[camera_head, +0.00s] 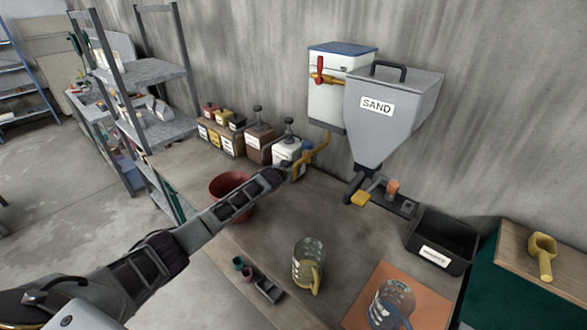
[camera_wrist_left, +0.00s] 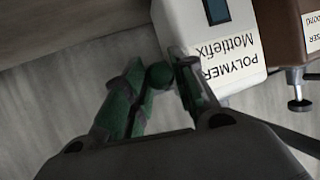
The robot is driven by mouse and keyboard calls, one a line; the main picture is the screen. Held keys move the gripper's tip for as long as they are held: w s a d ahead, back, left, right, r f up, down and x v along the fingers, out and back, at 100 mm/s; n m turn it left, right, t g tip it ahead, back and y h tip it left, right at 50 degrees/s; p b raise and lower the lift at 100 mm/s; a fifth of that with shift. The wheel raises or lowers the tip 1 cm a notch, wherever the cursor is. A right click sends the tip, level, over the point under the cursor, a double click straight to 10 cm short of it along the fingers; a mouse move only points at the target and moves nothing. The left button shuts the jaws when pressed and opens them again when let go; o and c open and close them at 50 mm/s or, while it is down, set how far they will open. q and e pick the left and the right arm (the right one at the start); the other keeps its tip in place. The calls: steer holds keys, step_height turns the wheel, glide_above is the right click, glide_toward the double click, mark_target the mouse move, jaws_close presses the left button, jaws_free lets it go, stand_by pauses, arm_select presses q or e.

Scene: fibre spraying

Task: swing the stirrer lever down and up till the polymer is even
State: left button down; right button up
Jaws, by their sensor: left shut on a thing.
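The white polymer container (camera_head: 287,150) stands on the bench against the wall, with a dark knob on top. Its "POLYMER Mottlefix" label faces the left wrist camera, where the container (camera_wrist_left: 205,25) fills the upper middle. My left gripper (camera_head: 284,173) reaches across the bench to the container's front. In the left wrist view my left gripper (camera_wrist_left: 165,82) is shut on a small dark round knob (camera_wrist_left: 159,75), seemingly the stirrer lever's end, just beside the label. The rest of the lever is hidden. The polymer inside cannot be seen. My right gripper is not in view.
A red bowl (camera_head: 225,182) lies behind my forearm. The sand hopper (camera_head: 388,115) hangs right. A glass jug (camera_head: 308,262) stands in front.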

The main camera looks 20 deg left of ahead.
arm_select(q)
steer(key=shift+r+g, duration=0.3)
steer(key=shift+r, duration=0.2)
steer(key=c, duration=1.1)
jaws_free()
steer(key=shift+f, duration=0.15)
steer(key=shift+c, duration=0.2)
steer(key=shift+s, duration=0.1)
steer(key=shift+s, duration=0.1)
steer(key=v, duration=1.1)
steer(key=shift+s+r, duration=0.2)
steer(key=shift+r, duration=0.05)
